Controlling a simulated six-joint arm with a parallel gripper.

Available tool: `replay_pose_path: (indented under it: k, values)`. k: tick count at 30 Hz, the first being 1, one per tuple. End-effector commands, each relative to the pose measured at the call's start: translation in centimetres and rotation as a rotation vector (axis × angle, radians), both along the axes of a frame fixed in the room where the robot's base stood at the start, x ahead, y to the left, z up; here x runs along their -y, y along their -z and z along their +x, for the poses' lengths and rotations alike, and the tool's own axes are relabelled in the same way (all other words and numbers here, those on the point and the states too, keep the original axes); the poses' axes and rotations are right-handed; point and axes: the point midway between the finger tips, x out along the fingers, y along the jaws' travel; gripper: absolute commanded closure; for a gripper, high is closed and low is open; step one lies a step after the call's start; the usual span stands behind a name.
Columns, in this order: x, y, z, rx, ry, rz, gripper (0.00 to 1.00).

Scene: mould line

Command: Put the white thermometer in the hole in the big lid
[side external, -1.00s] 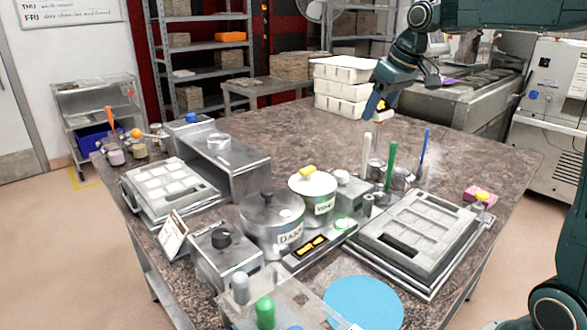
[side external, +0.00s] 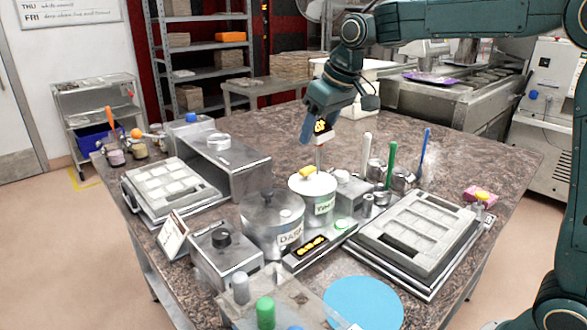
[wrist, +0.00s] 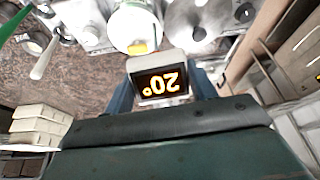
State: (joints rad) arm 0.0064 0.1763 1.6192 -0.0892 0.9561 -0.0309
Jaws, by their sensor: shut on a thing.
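The white thermometer (side external: 322,132) has a dark display with orange digits and a thin probe pointing down. In the wrist view its display (wrist: 160,83) reads 20°. My gripper (side external: 316,122) is shut on its head and holds it in the air, behind and above the small white pot. The big lid (side external: 257,206) is grey with a dark knob and lies on the large DARK pot (side external: 265,238), left of the thermometer. The big lid (wrist: 180,14) is partly cut off in the wrist view. I cannot make out its hole.
The white pot's lid (side external: 325,183) has a yellow knob (side external: 308,172) close to the probe. Upright white, green and blue tools (side external: 390,165) stand to the right. A mould tray (side external: 425,235) lies at the right, and a metal stand (side external: 245,165) is at the left.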

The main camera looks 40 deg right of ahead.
Motion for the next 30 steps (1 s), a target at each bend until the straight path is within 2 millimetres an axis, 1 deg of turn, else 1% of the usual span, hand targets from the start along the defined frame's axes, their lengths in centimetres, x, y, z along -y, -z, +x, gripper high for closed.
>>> replay_pose_path:
  k: [1,6,9,12,18,25,30]
  values:
    - [-1.5,0.3,0.1,-0.001,-0.015,-0.001,0.67]
    - [-5.4,0.9,0.3,0.001,-0.042,-0.004,0.67]
    - [-7.1,1.2,0.2,0.002,-0.053,-0.005,0.67]
    - [-8.3,1.4,0.1,0.003,-0.061,-0.007,0.67]
    - [-9.3,1.6,0.1,0.005,-0.067,-0.009,0.67]
    - [-9.3,1.7,0.1,0.004,-0.066,-0.008,0.67]
    - [-9.3,2.1,0.1,0.003,-0.066,-0.008,0.67]
